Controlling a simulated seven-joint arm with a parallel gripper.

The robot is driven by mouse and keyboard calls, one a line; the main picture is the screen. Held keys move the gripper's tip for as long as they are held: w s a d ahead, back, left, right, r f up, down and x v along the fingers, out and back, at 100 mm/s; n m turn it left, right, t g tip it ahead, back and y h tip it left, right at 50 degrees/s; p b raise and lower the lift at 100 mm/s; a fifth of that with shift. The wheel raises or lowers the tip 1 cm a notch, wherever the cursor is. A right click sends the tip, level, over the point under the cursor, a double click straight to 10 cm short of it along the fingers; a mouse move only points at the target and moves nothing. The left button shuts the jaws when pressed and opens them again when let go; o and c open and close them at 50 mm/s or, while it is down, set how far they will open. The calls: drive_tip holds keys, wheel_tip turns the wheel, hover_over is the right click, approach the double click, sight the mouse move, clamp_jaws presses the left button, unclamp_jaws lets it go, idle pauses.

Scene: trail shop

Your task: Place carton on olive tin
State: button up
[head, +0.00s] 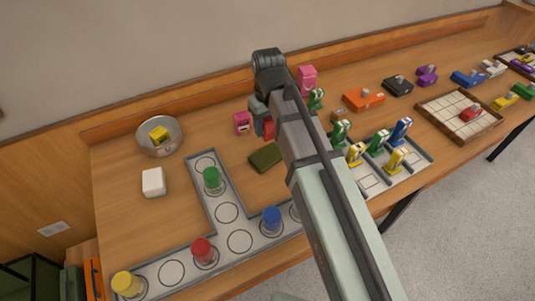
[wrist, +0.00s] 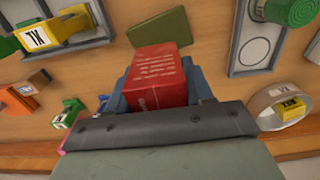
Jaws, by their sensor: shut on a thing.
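The red carton (wrist: 158,73) with pale lettering is between the jaws of my gripper (wrist: 160,92) in the wrist view. The olive tin (head: 266,157) lies flat on the table, just below the gripper in the head view. The height of the carton above the table is hard to tell.
A grey tray (head: 225,176) with coloured cylinders is left and below. A round metal bowl (head: 176,150) holds a yellow block, and a white block (head: 153,182) is near it. Bare table lies around the tin.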

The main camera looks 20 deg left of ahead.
sight(267, 155)
drive_tip(key=shift+f, duration=5)
drive_tip(key=shift+f, duration=0.1)
drive_tip(key=o, duration=1.1)
drive_tip(key=shift+r, duration=6.1)
